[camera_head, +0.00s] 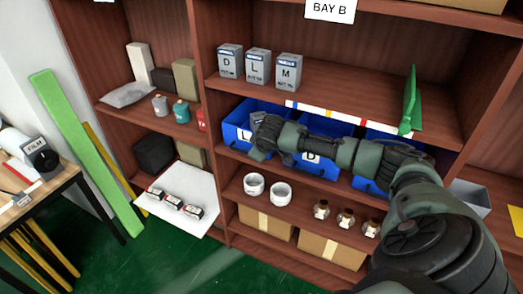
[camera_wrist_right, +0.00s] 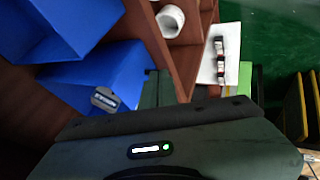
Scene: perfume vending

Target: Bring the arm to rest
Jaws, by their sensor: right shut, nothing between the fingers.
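My right arm (camera_head: 345,152) reaches in from the right across the front of the shelf unit. Its gripper (camera_head: 258,150) is in front of the blue bins, partly covering the left bin (camera_head: 233,133) marked L and the middle bin (camera_head: 338,128) marked D. In the wrist view the gripper fingers (camera_wrist_right: 158,88) are together, with nothing seen between them. Blue bins (camera_wrist_right: 110,70) lie close beside them in that view. I cannot tell whether the gripper touches a bin. My left gripper is in neither view.
Boxes marked D (camera_head: 230,62), L (camera_head: 257,67) and M (camera_head: 289,71) stand on the shelf above. White rolls (camera_head: 281,194) and small bottles (camera_head: 346,218) stand below. A white board (camera_head: 190,180) holds small boxes at left. Green floor (camera_head: 170,260) is open in front.

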